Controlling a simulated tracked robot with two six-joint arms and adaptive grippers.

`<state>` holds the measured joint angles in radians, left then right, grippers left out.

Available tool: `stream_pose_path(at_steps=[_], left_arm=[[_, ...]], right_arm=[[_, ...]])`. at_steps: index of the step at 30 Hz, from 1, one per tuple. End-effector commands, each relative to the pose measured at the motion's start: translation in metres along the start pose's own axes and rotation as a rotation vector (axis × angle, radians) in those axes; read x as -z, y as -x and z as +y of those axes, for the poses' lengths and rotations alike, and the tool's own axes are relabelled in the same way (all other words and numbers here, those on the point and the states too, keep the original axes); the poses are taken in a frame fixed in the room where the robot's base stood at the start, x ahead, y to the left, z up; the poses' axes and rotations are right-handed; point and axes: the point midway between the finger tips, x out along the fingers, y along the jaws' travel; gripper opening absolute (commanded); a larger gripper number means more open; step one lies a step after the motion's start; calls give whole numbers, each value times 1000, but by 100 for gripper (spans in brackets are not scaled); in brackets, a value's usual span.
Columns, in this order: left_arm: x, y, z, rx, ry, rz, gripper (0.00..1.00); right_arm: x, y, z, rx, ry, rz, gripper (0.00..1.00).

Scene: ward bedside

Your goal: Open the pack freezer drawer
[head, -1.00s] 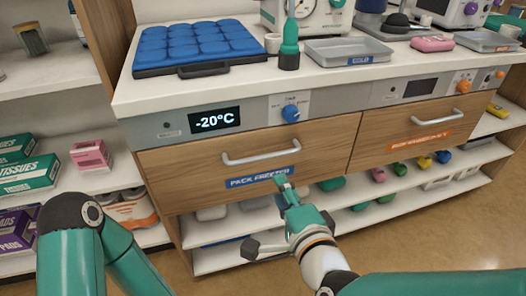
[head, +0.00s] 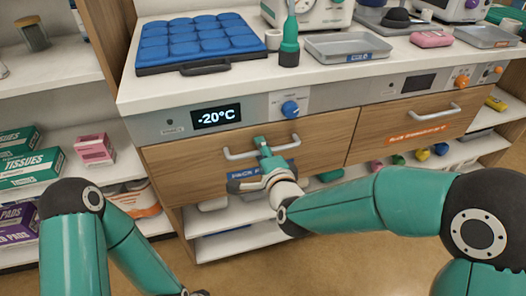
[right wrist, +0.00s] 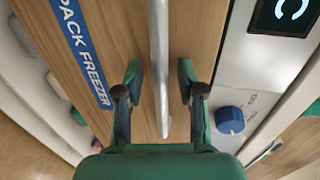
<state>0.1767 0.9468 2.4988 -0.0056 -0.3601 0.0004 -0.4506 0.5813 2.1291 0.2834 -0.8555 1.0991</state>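The pack freezer drawer (head: 185,172) has a wooden front and sits closed, flush under the -20°C display panel. Its silver bar handle (head: 236,155) spans the upper front; it also shows in the right wrist view (right wrist: 160,60). A blue PACK FREEZER label (right wrist: 82,50) lies below the handle, partly hidden by my gripper in the head view. My right gripper (head: 266,152) is at the handle's middle. In the right wrist view my right gripper (right wrist: 159,85) is open, one finger on each side of the bar, with gaps visible.
A blue knob (head: 290,109) is on the panel above the drawer. A second drawer with an orange label (head: 418,134) is to the right. The counter above holds a blue pad tray (head: 185,69) and a metal tray (head: 347,46). Open floor lies in front.

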Motion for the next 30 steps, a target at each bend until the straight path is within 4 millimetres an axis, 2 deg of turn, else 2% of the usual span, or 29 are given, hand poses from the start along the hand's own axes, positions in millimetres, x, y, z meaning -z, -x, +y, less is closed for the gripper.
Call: stream_pose_path(at_steps=[8, 12, 15, 23, 24, 30], left_arm=[[0, 0, 0, 0, 0, 0, 63], [0, 0, 0, 0, 0, 0, 63], [0, 0, 0, 0, 0, 0, 63], [0, 0, 0, 0, 0, 0, 63], [0, 0, 1, 0, -3, -1, 63], [0, -2, -1, 0, 0, 0, 63]], right_arm=[[0, -1, 0, -1, 0, 0, 37], [0, -1, 0, -1, 0, 1, 14], [0, -1, 0, -1, 0, 1, 0], [0, 0, 1, -3, 0, 1, 0], [6, 1, 1, -3, -1, 3, 0], [0, -2, 2, -4, -1, -3, 0]])
